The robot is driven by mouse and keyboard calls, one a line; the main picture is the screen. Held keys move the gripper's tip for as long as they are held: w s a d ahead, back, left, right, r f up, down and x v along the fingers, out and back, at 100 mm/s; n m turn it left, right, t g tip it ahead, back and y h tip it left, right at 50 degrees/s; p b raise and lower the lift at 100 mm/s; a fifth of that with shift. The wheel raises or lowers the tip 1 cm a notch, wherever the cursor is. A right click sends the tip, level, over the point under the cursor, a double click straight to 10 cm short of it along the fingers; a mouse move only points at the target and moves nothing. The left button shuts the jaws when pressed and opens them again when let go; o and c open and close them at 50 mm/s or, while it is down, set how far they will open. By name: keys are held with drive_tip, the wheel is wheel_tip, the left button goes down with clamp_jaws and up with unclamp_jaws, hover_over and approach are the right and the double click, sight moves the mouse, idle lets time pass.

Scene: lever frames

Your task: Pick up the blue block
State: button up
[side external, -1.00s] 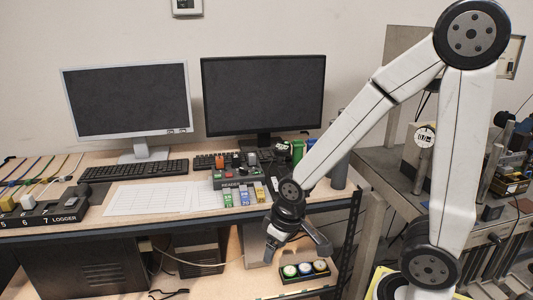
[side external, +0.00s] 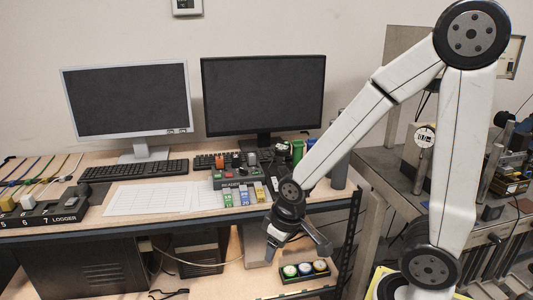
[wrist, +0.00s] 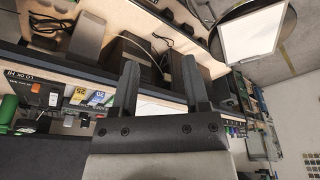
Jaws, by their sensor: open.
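The blue block (side external: 243,196) stands between a green block (side external: 228,199) and a yellow block (side external: 259,192) at the front of a grey unit on the desk. In the wrist view a small blue piece (wrist: 98,97), apparently the same block, shows left of the fingers beside a yellow one. My gripper (side external: 297,252) hangs in front of the desk edge, right of the blue block and lower than it. In the wrist view my gripper (wrist: 160,65) has its two fingers wide apart with nothing held between them. The gripper is not touching the block.
The desk front edge (side external: 150,226) lies between my gripper and the block. A tray of round coloured pieces (side external: 305,271) sits on a lower shelf below my gripper. Two monitors (side external: 264,95), keyboards and white paper sheets (side external: 150,199) are on the desk. A black rack post (side external: 350,240) stands right.

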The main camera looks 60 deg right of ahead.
drive_tip(key=w+d+m+h, duration=0.1)
drive_tip(key=w+d+m, duration=0.1)
drive_tip(key=w+d, duration=0.35)
drive_tip(key=w+d+m+h, duration=0.1)
drive_tip(key=w+d+m, duration=0.2)
drive_tip(key=w, duration=0.6)
drive_tip(key=m+h, duration=0.1)
drive_tip(key=m, duration=0.4)
approach(245, 196)
drive_tip(key=shift+f, duration=0.7)
drive_tip(key=shift+x, duration=1.3)
drive_tip(key=shift+t, duration=0.3)
drive_tip(key=shift+x, duration=2.6)
drive_tip(key=shift+d+r, duration=0.1)
drive_tip(key=shift+d, duration=0.05)
clamp_jaws()
